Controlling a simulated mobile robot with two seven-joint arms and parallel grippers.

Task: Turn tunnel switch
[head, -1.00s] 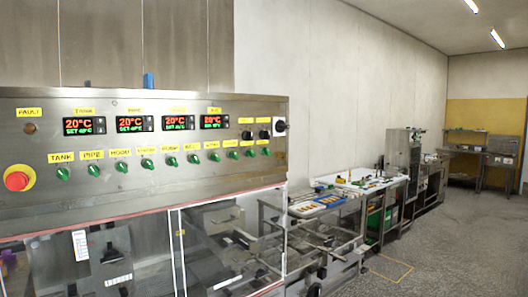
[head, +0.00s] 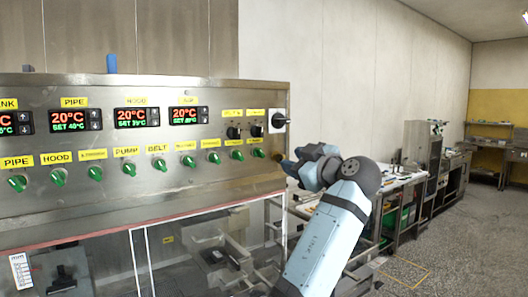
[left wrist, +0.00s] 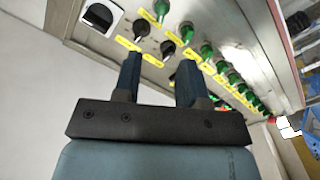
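A steel control panel (head: 140,205) carries a row of green rotary switches under yellow labels. I can read PIPE, HOOD, PUMP and BELT; labels farther right are too small, so I cannot tell which is the tunnel switch. The rightmost green switch (head: 258,153) is close to my left gripper (head: 284,160), which is at the panel's right end. In the left wrist view, the two fingers of my left gripper (left wrist: 157,72) are apart with nothing between them, pointing at the panel near black knobs (left wrist: 168,48) and green switches (left wrist: 187,33). My right gripper is not in view.
Temperature displays (head: 137,117) line the upper panel. A black-handled main switch (head: 278,120) sits at its right end. Clear guards (head: 185,250) are below. A workbench (head: 405,180) and a steel machine (head: 422,142) stand behind my arm. Open floor lies at the right.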

